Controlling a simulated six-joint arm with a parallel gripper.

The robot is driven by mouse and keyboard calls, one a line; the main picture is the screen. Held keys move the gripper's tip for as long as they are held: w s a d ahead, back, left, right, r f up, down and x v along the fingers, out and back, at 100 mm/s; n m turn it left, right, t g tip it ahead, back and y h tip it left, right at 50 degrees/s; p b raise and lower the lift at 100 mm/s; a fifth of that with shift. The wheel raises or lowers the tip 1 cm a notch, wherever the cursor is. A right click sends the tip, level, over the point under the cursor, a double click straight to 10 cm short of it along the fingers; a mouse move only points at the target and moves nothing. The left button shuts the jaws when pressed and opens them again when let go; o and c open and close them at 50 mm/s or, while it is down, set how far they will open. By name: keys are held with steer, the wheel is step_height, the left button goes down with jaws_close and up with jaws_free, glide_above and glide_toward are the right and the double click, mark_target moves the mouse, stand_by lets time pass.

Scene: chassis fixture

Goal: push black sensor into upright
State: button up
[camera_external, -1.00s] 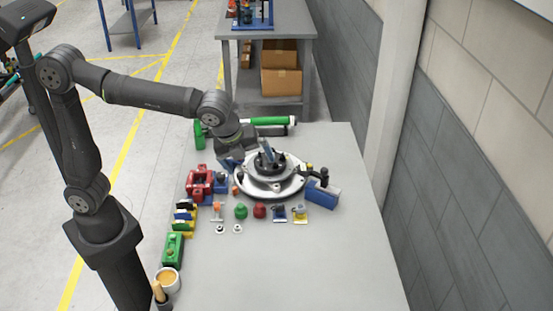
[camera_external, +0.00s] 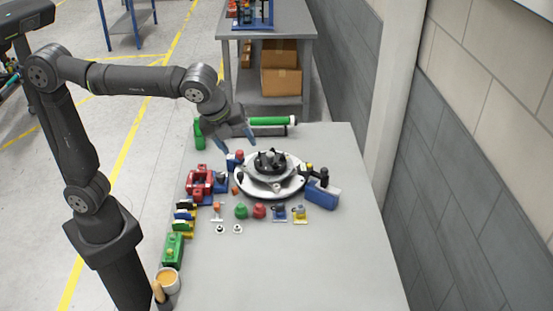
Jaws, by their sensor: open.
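A round silvery fixture (camera_external: 270,187) stands in the middle of the table. A black part (camera_external: 270,159) with upright prongs sits on top of it, with a grey centre. At this size I cannot tell which piece is the black sensor, or how deep it sits in the upright. My gripper (camera_external: 240,147) is open, its two blue fingers spread. It hangs to the upper left of the fixture, apart from the black part, and appears empty.
Red and blue blocks (camera_external: 200,181) stand left of the fixture. A blue block (camera_external: 322,195) with a black top is at its right. Small green, red and yellow parts lie in front. A green-and-black tool (camera_external: 268,121) lies behind. The table's front right is clear.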

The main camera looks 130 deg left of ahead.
steer(key=shift+a+f, duration=0.1)
steer(key=shift+f, duration=0.05)
steer(key=c, duration=0.3)
steer(key=w+a+f+n, duration=0.1)
steer(key=a+f+n, duration=0.1)
steer(key=f+n, duration=0.1)
steer(key=w+a+f+n+h, duration=0.1)
steer(key=a+f+n, duration=0.1)
steer(key=f+n, duration=0.1)
steer(key=w+a+f+n+g+h, duration=0.1)
steer(key=a+f+n, duration=0.1)
steer(key=f, duration=0.3)
steer(key=shift+w+a+n, duration=0.1)
steer(key=shift+a+n, duration=0.25)
steer(key=shift+n, duration=0.25)
steer(key=c, duration=0.3)
steer(key=n+h, duration=0.2)
steer(key=n, duration=0.8)
glide_above(280, 204)
step_height(280, 204, down, 13)
steer(key=shift+d+r, duration=0.15)
steer(key=shift+f, duration=2.15)
steer(key=shift+c, duration=0.2)
jaws_close()
steer(key=shift+r, duration=0.1)
